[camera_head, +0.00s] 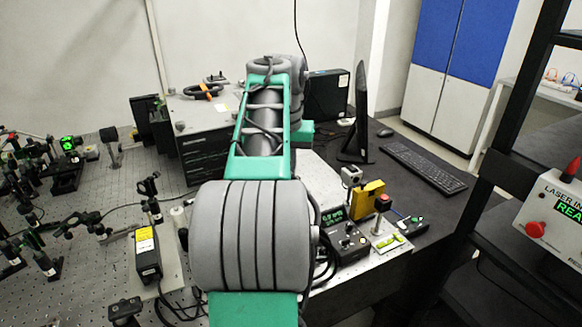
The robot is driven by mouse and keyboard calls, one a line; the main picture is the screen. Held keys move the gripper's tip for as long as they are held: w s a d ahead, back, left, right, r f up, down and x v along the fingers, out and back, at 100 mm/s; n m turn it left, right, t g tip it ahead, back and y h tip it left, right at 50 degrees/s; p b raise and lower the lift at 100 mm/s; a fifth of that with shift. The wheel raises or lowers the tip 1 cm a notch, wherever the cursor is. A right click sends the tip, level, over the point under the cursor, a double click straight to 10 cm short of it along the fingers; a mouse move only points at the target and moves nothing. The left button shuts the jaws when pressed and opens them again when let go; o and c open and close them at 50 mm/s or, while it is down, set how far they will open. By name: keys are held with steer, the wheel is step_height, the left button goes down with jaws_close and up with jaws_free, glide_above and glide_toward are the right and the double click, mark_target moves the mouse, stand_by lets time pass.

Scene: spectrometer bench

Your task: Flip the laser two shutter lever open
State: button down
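My arm, green and grey, fills the middle of the camera_head view and reaches away over the bench. My gripper does not show, so its opening cannot be seen. A black box with a yellow label (147,257), which looks like a laser head, stands on the optical table (60,122) just left of my arm. I cannot make out a shutter lever or a number on it. Other black optics mounts stand at the far left, one with a green-lit face (68,143). Part of the bench behind my arm is hidden.
Right of my arm are a black meter (345,243) with a lit display, a yellow block (368,195) and a red-topped post (383,203). A monitor (361,115) and keyboard (424,166) stand behind. A dark rack with a laser interlock box (553,219) stands at right.

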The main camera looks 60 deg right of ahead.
steer(key=w+r+p, duration=0.2)
steer(key=r+p, duration=0.2)
steer(key=p, duration=0.1)
steer(key=shift+w+a+r, duration=0.3)
steer(key=shift+w+a, duration=0.05)
steer(key=shift+w, duration=0.05)
steer(key=s+d+r+p, duration=0.2)
steer(key=r+p, duration=0.3)
steer(key=r, duration=0.3)
steer(key=shift+s, duration=0.6)
steer(key=shift+d, duration=0.1)
